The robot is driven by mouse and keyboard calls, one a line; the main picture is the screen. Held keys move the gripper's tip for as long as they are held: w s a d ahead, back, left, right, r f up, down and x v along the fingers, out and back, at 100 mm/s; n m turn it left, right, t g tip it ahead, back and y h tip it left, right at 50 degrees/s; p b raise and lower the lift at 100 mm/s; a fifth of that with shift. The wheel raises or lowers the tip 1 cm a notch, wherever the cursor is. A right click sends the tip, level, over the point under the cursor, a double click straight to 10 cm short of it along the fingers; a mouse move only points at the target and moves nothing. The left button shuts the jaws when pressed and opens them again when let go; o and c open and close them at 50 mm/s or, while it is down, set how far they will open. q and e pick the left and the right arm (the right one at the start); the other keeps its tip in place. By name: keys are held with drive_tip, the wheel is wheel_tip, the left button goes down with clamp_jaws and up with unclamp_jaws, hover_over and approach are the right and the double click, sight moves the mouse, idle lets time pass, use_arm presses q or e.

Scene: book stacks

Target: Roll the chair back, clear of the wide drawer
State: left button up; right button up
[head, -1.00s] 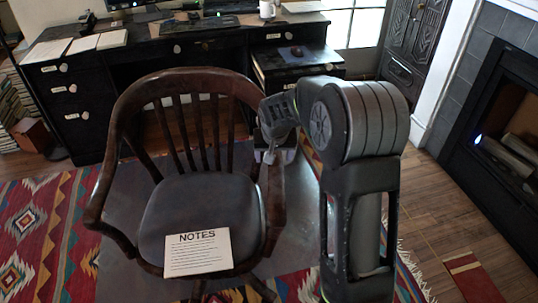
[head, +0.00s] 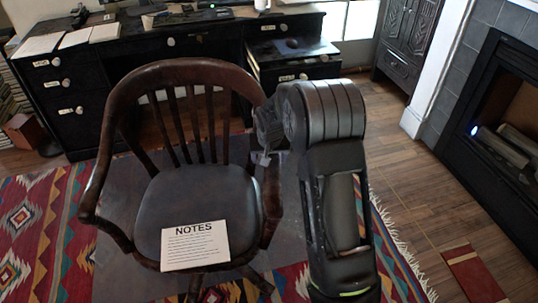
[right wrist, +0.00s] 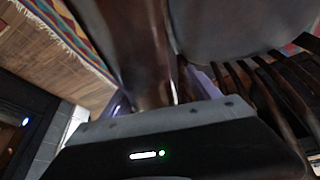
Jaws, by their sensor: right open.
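The dark wooden chair (head: 190,200) stands on the rug in front of the desk, with a curved slatted back and dark seat. A NOTES sheet (head: 195,246) lies on the seat. The wide drawer (head: 205,44) appears to be the long front under the desktop, behind the chair back. My right gripper (head: 266,160) is at the chair's right-hand armrest, its fingers mostly hidden in the head view. In the right wrist view my open right gripper (right wrist: 160,92) has its fingers on both sides of a wooden part of the chair; contact is unclear. My left gripper is out of view.
The desk (head: 62,72) fills the back, with a pulled-out section (head: 295,68) at its right. A patterned rug (head: 30,235) lies around the chair. The fireplace (head: 500,130) and bare wood floor (head: 410,190) are at the right.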

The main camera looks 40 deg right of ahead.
drive_tip(key=shift+c, duration=0.5)
clamp_jaws()
idle(0.5)
